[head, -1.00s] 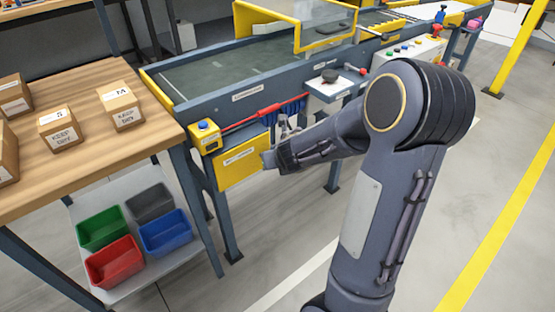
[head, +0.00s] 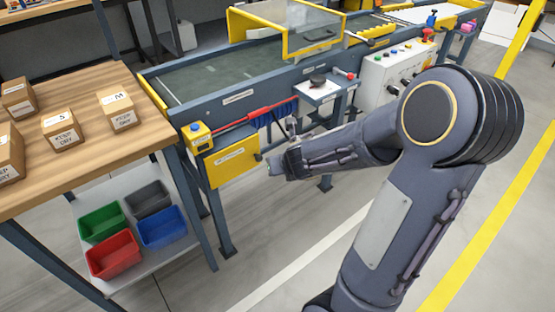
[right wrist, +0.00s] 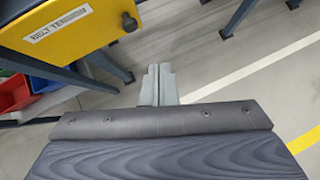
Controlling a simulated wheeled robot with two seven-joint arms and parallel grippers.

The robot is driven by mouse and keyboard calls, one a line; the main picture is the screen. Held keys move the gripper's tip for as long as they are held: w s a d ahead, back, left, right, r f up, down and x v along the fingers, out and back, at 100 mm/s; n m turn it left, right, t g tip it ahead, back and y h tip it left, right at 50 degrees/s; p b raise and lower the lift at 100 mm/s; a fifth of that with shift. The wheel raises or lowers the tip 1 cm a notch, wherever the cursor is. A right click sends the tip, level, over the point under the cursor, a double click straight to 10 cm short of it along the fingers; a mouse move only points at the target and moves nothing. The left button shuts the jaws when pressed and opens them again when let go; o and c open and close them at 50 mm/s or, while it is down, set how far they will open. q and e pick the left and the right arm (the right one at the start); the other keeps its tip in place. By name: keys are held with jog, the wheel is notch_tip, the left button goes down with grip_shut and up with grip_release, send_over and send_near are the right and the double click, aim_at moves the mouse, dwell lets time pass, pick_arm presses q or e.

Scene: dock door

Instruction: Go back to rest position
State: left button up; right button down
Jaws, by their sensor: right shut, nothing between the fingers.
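My right arm comes in from the bottom right of the head view, bent at the elbow. My right gripper (head: 272,152) points left, in front of the conveyor's frame beside the yellow panel. In the right wrist view the gripper's two grey fingers (right wrist: 158,80) are together with nothing between them, over open floor. The yellow panel (right wrist: 60,28), labelled as the belt tensioner, is at the upper left there and apart from the fingers. My left gripper is not in either view.
A wooden table (head: 75,85) with several cartons stands at left. Coloured bins, including a red one (head: 113,254), sit on its lower shelf. Floor in front is clear.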

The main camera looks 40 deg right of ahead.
jog(key=s+r+p, duration=0.1)
jog(key=s+r, duration=0.1)
jog(key=shift+s+r+p, duration=0.3)
jog(key=shift+r, duration=0.05)
